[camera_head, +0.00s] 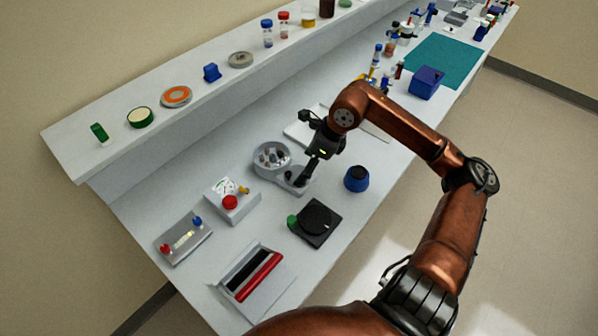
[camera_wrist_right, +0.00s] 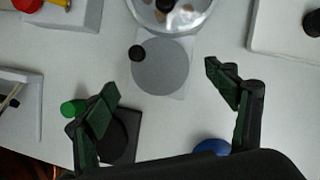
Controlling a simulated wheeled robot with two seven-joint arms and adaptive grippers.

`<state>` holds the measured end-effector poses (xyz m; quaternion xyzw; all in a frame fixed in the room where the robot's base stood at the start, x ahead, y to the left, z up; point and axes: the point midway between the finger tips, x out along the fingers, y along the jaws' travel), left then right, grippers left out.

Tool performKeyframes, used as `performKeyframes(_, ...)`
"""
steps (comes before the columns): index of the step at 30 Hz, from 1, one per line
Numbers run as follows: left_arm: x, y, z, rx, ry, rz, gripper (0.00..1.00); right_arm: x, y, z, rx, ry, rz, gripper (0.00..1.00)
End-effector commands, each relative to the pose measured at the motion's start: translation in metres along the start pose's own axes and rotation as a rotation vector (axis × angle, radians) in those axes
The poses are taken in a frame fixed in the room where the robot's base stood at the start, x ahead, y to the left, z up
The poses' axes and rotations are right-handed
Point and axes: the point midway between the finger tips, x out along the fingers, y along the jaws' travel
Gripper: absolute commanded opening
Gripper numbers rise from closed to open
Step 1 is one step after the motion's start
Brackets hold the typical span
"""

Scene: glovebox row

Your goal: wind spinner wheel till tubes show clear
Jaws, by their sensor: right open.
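The spinner is a round grey bowl (camera_head: 272,155) holding several tubes, on a base with a flat grey wheel. In the right wrist view the wheel (camera_wrist_right: 166,70) lies below the bowl (camera_wrist_right: 172,14), with a black knob (camera_wrist_right: 137,53) at its upper left edge. My right gripper (camera_head: 303,177) is over the wheel end in the head view and partly hides it. In the wrist view my right gripper (camera_wrist_right: 163,91) is open and empty, its fingers spread apart with the wheel between and beyond them. I cannot tell whether the tubes are clear. My left gripper is not in view.
A black plate with a disc and green knob (camera_head: 316,222) and a blue round pot (camera_head: 356,179) stand close by. A gauge box with a red knob (camera_head: 232,200) is to the left. A white tray (camera_head: 298,134) lies behind the gripper. A shelf (camera_head: 120,141) runs along the wall.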

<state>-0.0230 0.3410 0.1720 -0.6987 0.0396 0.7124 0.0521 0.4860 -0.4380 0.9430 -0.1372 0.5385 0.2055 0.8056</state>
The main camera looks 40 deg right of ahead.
Motion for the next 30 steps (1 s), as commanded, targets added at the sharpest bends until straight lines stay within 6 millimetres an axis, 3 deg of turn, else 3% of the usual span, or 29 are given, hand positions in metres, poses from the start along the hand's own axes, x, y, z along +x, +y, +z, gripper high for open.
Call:
performKeyframes(6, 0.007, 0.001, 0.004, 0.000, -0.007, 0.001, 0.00, 0.027, 0.000, 0.001, -0.001, -0.001, 0.001, 0.79)
performKeyframes(17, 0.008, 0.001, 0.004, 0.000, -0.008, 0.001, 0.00, 0.032, 0.000, 0.001, -0.001, -0.001, 0.000, 0.79)
performKeyframes(30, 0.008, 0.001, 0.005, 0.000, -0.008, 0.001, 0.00, 0.032, 0.000, 0.001, -0.001, 0.000, 0.000, 0.49)
